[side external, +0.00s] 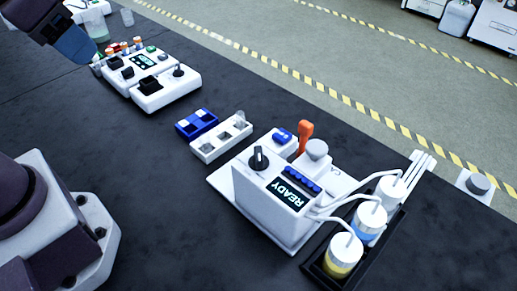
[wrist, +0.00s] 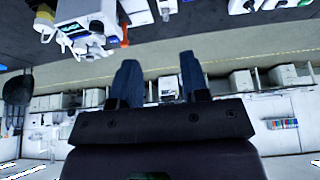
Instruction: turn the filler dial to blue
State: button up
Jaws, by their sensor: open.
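The filler (side external: 262,205) is a white box with a lit READY display (side external: 289,193) on a white base at the centre right of the side view. Its black dial (side external: 258,158) sits on top at the left end; which colour it points to is too small to tell. White tubes run from the filler to bottles with yellow (side external: 340,262), blue (side external: 368,228) and white bands. My gripper (side external: 94,62) is at the far upper left, well away from the dial. In the wrist view my gripper (wrist: 160,66) is open and empty, with the filler (wrist: 85,14) at the upper left.
A white device with black knobs (side external: 150,80) stands close to my gripper, beside several small coloured-cap vials and a beaker (side external: 95,25). A blue block (side external: 196,123) and a white rack (side external: 222,141) lie between that device and the filler. An orange-handled piece (side external: 304,136) stands behind the filler.

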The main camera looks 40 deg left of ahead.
jog(key=w+d+f+n+g+h, duration=0.1)
jog(key=w+d+f+g, duration=0.35)
jog(key=w, duration=0.55)
jog(key=n+g+h, duration=0.3)
jog(key=n+g, duration=0.1)
jog(key=n, duration=0.5)
send_near(259, 150)
jog(key=x, duration=0.9)
jog(key=shift+s+f, duration=0.1)
jog(key=shift+f, duration=0.05)
jog(key=shift+t+y, duration=0.25)
jog(key=shift+y, duration=0.05)
grip_shut()
